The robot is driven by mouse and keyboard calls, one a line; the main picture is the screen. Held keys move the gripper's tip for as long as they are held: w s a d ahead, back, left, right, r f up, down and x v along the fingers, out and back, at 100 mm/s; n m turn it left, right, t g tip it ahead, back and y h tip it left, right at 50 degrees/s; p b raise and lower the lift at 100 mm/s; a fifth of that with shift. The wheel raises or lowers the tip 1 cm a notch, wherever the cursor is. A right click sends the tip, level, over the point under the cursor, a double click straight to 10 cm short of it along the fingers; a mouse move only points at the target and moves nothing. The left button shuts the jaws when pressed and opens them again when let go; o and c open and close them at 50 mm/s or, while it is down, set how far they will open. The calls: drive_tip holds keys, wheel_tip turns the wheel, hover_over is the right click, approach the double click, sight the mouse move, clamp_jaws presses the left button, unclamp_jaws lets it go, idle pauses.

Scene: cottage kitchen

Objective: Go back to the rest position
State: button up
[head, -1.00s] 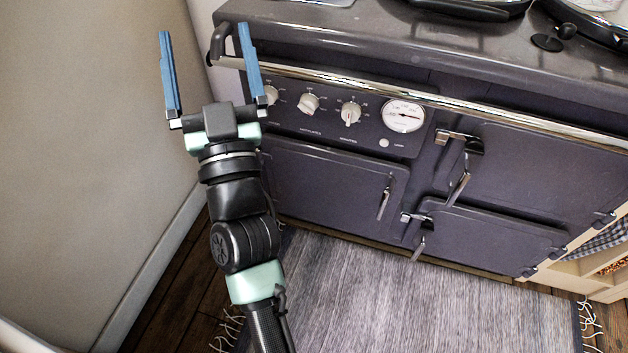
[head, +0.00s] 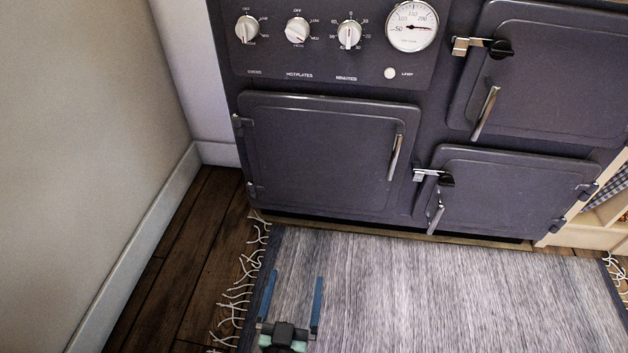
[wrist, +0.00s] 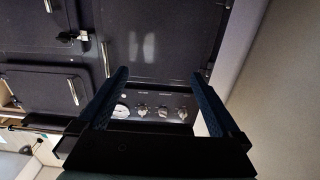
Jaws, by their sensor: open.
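My gripper (head: 291,300) is low in the head view, above the grey rug, with its two blue fingers apart and nothing between them. In the wrist view my gripper (wrist: 160,95) also shows open and empty, its fingers framing the stove's knob panel. The dark stove (head: 325,155) stands in front of me, apart from the gripper. Most of my arm is out of the head view.
The grey fringed rug (head: 430,290) lies on the dark wooden floor (head: 190,260). A plain wall (head: 80,130) with a white skirting board is at the left. A pale wooden shelf unit (head: 590,225) stands at the right. The stove doors are shut.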

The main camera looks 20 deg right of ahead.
drive_tip(key=b+x, duration=0.5)
drive_tip(key=x, duration=0.5)
drive_tip(key=shift+s, duration=0.1)
idle(0.4)
drive_tip(key=p+v, duration=0.5)
drive_tip(key=v, duration=0.5)
